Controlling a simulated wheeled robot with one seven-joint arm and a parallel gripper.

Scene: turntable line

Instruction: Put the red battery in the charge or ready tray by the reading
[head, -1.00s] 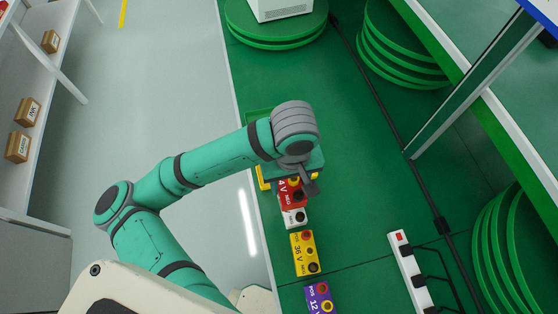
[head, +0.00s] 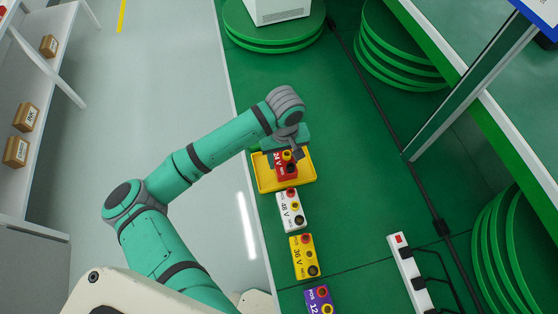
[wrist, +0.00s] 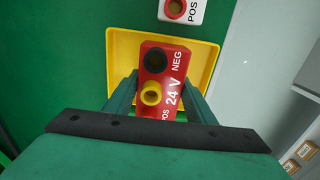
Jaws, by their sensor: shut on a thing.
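The red 24 V battery (head: 284,172) is held between the fingers of my gripper (head: 286,156), over the yellow tray (head: 302,183). In the wrist view, the red battery (wrist: 168,62) stands between both fingers (wrist: 158,98), with its black and yellow terminals facing me. The yellow tray (wrist: 203,62) shows around it there. I cannot tell whether the battery touches the tray floor. A green tray (head: 256,142) shows as a sliver behind my gripper and is mostly hidden. No meter reading is legible.
White 48 V (head: 291,211), yellow 36 V (head: 303,257) and purple 12 V (head: 318,299) batteries stand in a row below the yellow tray. A white power strip (head: 408,270) lies to the right. The green surface right of the tray is clear.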

